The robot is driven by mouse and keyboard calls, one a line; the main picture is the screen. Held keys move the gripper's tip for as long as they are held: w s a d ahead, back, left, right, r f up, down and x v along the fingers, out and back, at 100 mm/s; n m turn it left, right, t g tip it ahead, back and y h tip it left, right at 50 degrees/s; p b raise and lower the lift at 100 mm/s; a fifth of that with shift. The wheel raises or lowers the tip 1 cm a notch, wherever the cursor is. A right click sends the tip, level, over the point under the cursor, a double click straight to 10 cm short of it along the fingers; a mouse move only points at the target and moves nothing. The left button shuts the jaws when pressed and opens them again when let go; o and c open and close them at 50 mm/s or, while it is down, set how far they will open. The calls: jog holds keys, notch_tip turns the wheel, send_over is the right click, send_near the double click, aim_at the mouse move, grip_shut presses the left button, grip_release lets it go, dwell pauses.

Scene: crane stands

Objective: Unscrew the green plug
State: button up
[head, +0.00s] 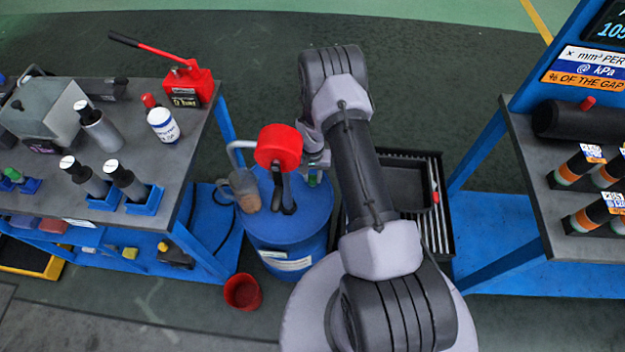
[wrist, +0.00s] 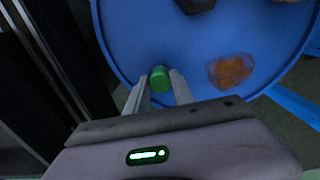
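The green plug (wrist: 160,79) is a short green cylinder on the top of the blue drum (wrist: 205,45) in the wrist view. In the head view, a bit of the plug (head: 313,180) shows on the drum (head: 300,222), close under my gripper (head: 318,162). My gripper (wrist: 158,84) reaches the plug in the wrist view. Its two fingers are apart, one on each side of the plug near the tips. The gap beside the plug is narrow, and I see no clear grip on it.
A red cup (head: 242,292) is on the floor. A workbench (head: 195,130) stands at left and another (head: 530,200) at right. A dark tray (head: 405,187) lies right of the drum.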

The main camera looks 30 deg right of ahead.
grip_shut()
jog(key=n, duration=0.5)
jog(key=shift+r+b, duration=0.1)
jog(key=shift+b, duration=0.3)
jog(key=n, duration=0.4)
jog(key=shift+b, duration=0.3)
jog(key=shift+n, duration=0.7)
jog(key=shift+n, duration=0.8)
jog(key=n, duration=0.3)
jog(key=shift+n, duration=0.3)
